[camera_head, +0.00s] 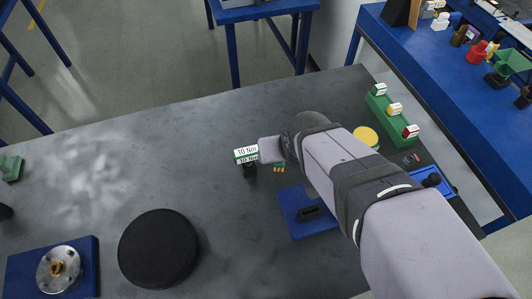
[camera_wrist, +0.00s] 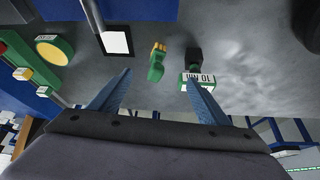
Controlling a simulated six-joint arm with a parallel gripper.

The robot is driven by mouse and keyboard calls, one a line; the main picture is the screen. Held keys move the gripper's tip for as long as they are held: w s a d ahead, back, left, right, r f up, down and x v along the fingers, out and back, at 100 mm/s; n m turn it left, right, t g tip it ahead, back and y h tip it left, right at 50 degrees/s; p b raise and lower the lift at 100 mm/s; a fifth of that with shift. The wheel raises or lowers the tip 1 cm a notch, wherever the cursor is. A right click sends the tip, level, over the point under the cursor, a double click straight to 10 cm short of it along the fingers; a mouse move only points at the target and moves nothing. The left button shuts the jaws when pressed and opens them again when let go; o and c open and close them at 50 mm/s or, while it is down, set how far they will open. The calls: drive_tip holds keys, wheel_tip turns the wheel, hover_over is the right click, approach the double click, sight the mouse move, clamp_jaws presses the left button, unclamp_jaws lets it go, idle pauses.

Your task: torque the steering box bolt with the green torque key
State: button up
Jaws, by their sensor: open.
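A green and black piece with a white "10 Nm" label (camera_head: 246,156) stands on the grey table; it looks like the green torque key. In the wrist view this labelled piece (camera_wrist: 196,76) is by the right finger's tip; I cannot tell whether they touch. My gripper (camera_wrist: 156,92) is open with nothing between its fingers; in the head view my arm mostly hides it. A round metal part with a brass bolt-like centre (camera_head: 57,268) sits on a blue block at the lower left. I cannot tell for sure whether it is the steering box.
A small green piece with yellow ends (camera_wrist: 157,62) lies beside the labelled piece. A green rack (camera_head: 388,112) with several labelled pieces and a yellow disc (camera_head: 366,136) are at right. A blue plate (camera_head: 296,205) is partly behind my arm. A black disc (camera_head: 158,247) stands front left.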

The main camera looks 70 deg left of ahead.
drive_tip(key=n, duration=0.1)
approach(249, 153)
drive_tip(key=x, duration=0.3)
drive_tip(key=shift+g, duration=0.4)
drive_tip(key=shift+w+p+x, duration=0.1)
drive_tip(key=shift+p+x, duration=0.5)
drive_tip(key=shift+x, duration=1.2)
drive_tip(key=shift+w+p+x, duration=0.15)
drive_tip(key=shift+p+x, duration=0.45)
drive_tip(key=shift+x, duration=1.2)
drive_tip(key=shift+f, duration=0.1)
drive_tip(key=shift+p+x, duration=1.4)
drive_tip(key=shift+x, duration=1.15)
drive_tip(key=shift+s+a, duration=0.1)
drive_tip(key=shift+s, duration=0.05)
drive_tip(key=c, duration=1)
drive_tip(key=shift+o, duration=0.2)
wheel_tip(249, 153, up, 10)
drive_tip(key=b, duration=0.3)
